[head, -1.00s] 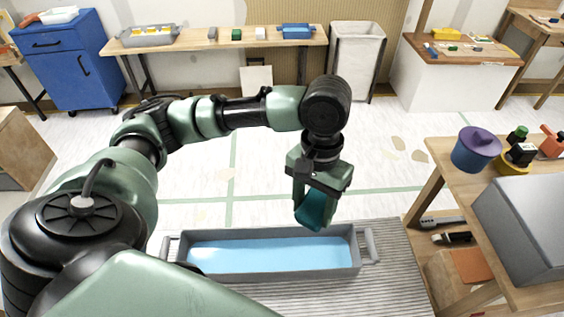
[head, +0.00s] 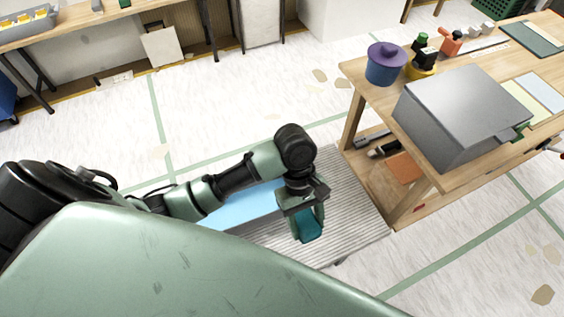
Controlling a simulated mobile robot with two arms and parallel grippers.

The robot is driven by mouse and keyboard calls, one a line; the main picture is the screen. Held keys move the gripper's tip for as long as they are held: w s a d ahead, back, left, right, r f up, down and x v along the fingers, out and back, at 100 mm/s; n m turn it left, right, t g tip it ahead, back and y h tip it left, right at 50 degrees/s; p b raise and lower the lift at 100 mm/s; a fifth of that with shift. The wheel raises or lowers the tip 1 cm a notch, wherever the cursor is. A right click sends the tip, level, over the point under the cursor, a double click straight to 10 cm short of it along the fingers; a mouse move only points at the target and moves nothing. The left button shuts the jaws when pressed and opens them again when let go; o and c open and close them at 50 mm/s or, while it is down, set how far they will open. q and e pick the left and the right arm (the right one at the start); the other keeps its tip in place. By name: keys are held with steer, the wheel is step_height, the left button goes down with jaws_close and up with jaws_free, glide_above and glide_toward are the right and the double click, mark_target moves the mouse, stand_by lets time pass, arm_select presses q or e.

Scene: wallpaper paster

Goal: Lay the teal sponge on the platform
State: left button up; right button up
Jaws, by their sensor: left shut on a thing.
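The teal sponge (head: 309,226) is held between the fingers of my left gripper (head: 305,231), which is shut on it and points down. In the head view the sponge appears over the grey ridged platform (head: 352,198). I cannot tell whether it touches the surface or hangs a little above it. My left arm comes in from the left and hides part of the platform. My right gripper is not in view.
A wooden workbench (head: 440,178) stands close on the right, bearing a grey metal box (head: 455,115) and a blue pot with a purple lid (head: 385,65). Open floor lies behind.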

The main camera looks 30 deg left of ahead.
arm_select(q)
step_height(320, 180, down, 20)
steer(key=b, duration=0.3)
steer(key=shift+f, duration=0.1)
steer(key=o, duration=1.4)
steer(key=p+v, duration=0.1)
steer(key=v, duration=1.1)
